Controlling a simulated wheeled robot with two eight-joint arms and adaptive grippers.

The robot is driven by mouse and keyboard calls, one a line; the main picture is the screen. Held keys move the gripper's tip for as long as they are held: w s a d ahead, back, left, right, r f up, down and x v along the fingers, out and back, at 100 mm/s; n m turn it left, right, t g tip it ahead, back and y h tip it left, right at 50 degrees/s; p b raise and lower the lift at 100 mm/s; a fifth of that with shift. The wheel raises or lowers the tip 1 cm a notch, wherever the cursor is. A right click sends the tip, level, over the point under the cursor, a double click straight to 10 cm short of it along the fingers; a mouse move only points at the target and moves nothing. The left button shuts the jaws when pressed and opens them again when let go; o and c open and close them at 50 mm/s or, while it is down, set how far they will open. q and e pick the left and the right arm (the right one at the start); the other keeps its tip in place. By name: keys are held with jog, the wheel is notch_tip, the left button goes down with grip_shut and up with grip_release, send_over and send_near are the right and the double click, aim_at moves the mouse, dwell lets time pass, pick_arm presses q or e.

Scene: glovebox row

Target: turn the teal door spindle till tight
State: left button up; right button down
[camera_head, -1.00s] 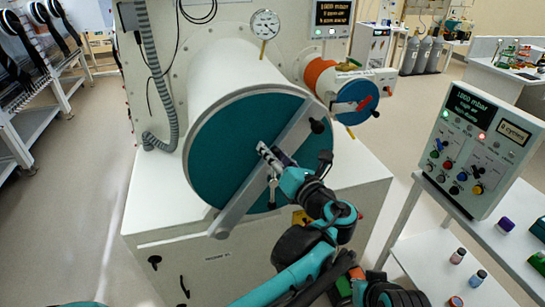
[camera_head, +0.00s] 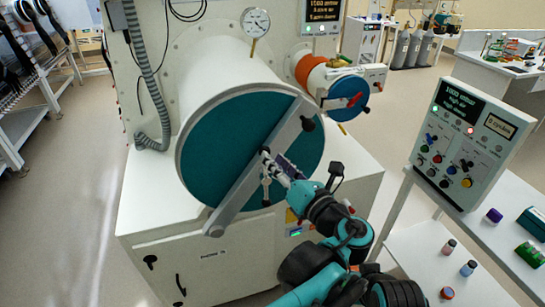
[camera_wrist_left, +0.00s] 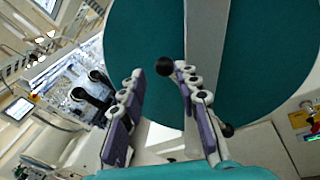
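The large round teal door (camera_head: 228,140) closes the end of a white cylinder, with a grey bar (camera_head: 240,180) slanting across its face. The spindle is at the bar's middle; its handle has black ball ends, one low in the head view (camera_head: 266,203). In the left wrist view one ball (camera_wrist_left: 178,68) is by the fingertips and another (camera_wrist_left: 227,130) is beyond the right finger. My left gripper (camera_head: 270,163) is at the spindle. In the wrist view its fingers (camera_wrist_left: 160,75) stand apart, with teal door and bar visible between. The right finger hides part of the handle; contact is unclear. My right gripper is not seen.
A smaller blue door (camera_head: 349,88) with a red handle sits right of the cylinder, near a gauge (camera_head: 255,22). A control panel (camera_head: 466,140) stands on a white table (camera_head: 435,250) at right with small bottles. Open floor lies at left.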

pick_arm(q)
jog(key=v, duration=0.3)
jog(key=shift+r, duration=0.15)
jog(key=shift+p, duration=0.3)
